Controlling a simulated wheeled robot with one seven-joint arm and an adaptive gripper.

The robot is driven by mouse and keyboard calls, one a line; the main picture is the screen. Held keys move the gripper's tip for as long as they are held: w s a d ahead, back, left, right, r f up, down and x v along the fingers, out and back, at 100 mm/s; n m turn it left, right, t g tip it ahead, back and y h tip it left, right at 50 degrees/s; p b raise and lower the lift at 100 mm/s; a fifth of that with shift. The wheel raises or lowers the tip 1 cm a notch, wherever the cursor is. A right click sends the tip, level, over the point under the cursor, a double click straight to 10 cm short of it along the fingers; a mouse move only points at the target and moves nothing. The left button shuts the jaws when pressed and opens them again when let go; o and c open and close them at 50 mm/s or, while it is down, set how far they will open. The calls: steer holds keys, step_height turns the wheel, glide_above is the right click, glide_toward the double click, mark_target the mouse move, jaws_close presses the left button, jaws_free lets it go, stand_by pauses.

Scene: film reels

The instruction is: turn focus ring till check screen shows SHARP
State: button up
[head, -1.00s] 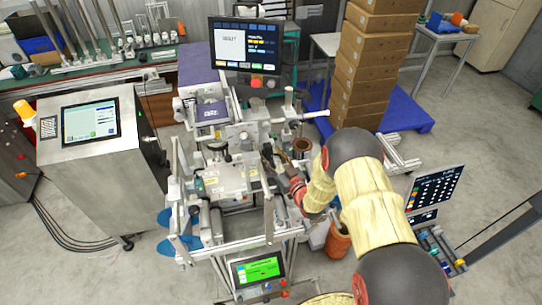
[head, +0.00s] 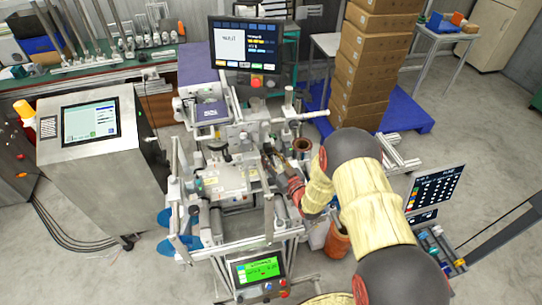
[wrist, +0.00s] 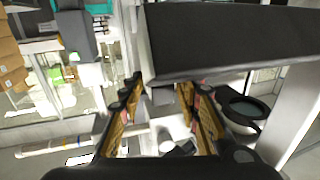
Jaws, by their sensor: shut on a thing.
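A dark monitor (head: 245,46) stands at the back of the machine in the head view, with a white panel and short dark lettering too small to read. A small green screen (head: 258,270) faces up at the machine's front; its lettering is also unreadable. My gripper (head: 270,158) reaches in from the right at the middle of the machine. In the wrist view my gripper (wrist: 168,96) has its two ribbed fingers on either side of a small grey part (wrist: 162,97) and is shut on it. I cannot make out the focus ring's outline; the fingers and arm hide much there.
A steel cabinet with a screen (head: 91,122) stands at the left. Stacked cardboard boxes (head: 372,60) stand on a blue pallet at the back right. In the wrist view a large dark block (wrist: 225,40) overhangs the fingers.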

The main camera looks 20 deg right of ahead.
steer(key=shift+a+m+h+b, duration=0.3)
steer(key=shift+m+h+b, duration=0.4)
steer(key=shift+h, duration=0.5)
steer(key=shift+m+t+h, duration=0.3)
steer(key=shift+m+h, duration=0.3)
steer(key=shift+h, duration=0.2)
steer(key=o, duration=1.1)
steer(key=shift+o, duration=0.3)
steer(key=shift+s, duration=0.1)
steer(key=s, duration=1.2)
steer(key=shift+d, duration=0.1)
